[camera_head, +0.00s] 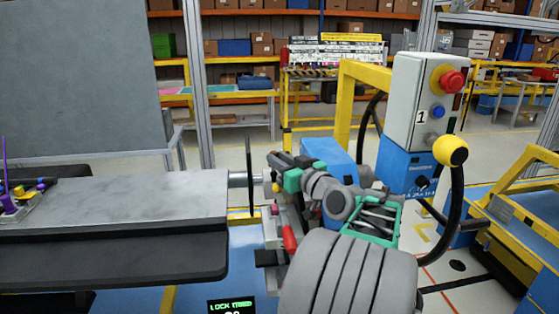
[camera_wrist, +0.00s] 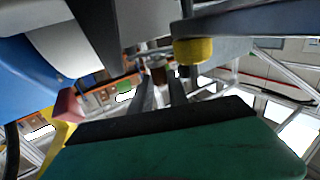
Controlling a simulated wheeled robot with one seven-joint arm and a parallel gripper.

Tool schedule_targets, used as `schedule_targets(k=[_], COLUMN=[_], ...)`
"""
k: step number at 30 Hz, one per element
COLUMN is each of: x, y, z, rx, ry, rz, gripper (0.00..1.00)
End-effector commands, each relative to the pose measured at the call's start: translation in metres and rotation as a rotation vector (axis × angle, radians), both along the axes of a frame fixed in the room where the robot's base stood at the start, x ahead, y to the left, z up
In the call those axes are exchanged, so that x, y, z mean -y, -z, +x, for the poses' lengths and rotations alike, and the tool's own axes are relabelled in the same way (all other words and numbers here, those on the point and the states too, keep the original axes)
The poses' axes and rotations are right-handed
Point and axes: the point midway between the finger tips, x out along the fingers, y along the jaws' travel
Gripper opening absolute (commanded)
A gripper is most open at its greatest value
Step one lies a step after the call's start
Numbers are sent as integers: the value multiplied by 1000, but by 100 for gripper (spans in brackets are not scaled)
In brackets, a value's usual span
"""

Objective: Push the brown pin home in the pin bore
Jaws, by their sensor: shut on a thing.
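The brown pin (camera_wrist: 158,73) shows in the wrist view as a small brown piece at the tips of two dark fingers. My gripper (camera_wrist: 160,84) is shut on it. In the head view my gripper (camera_head: 272,166) is beside the dashboard module's right end, close to a thin dark disc (camera_head: 249,175). The pin cannot be made out in the head view. I cannot make out the pin bore in either view, so I cannot tell how the pin sits to it.
A yellow knob (camera_wrist: 193,50) is just right of the fingers in the wrist view. A red handle (camera_head: 289,238) hangs below my gripper in the head view. A control box with a red button (camera_head: 452,82) stands right.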

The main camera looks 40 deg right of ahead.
Motion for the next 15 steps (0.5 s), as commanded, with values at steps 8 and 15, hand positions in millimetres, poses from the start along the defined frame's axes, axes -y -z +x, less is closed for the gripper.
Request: schedule_targets(k=[8, 15], x=[0, 0], y=[7, 4], z=[0, 0], rx=[0, -1], ry=[0, 0], rz=[-1, 0], gripper=[0, 0])
